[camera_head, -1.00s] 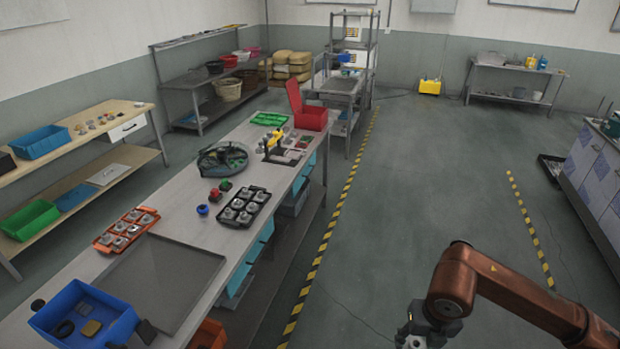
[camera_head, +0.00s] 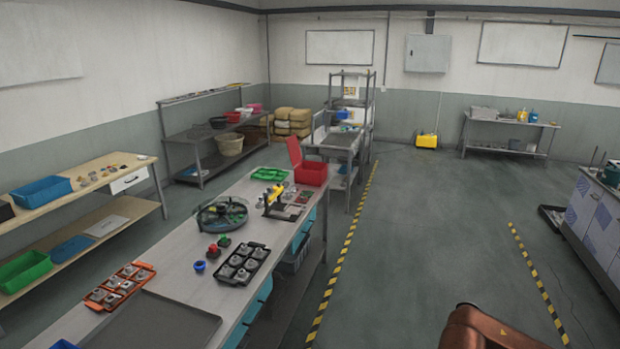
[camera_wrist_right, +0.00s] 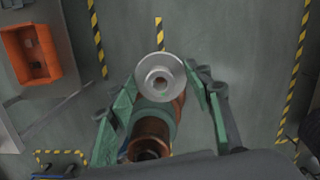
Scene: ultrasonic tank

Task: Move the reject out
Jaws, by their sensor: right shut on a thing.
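My right gripper (camera_wrist_right: 163,84) has green fingers and is shut on a silver round flanged part (camera_wrist_right: 159,76) with a hole in its middle. The part is held clear above the floor. In the head view only a copper link of my right arm shows at the bottom right; the gripper is out of that picture. My left gripper is in neither view. On the long bench, a black tray (camera_head: 258,251) holds several grey parts, and an orange tray (camera_head: 137,268) holds several more. A red box (camera_head: 313,175) with its lid raised stands at the bench's far end.
A round dark fixture (camera_head: 221,213), a yellow device (camera_head: 272,200) and a green tray (camera_head: 270,174) stand on the bench (camera_head: 190,270). A grey mat (camera_head: 155,325) lies nearer. An orange bin (camera_wrist_right: 38,52) shows in the wrist view. The striped floor aisle is clear.

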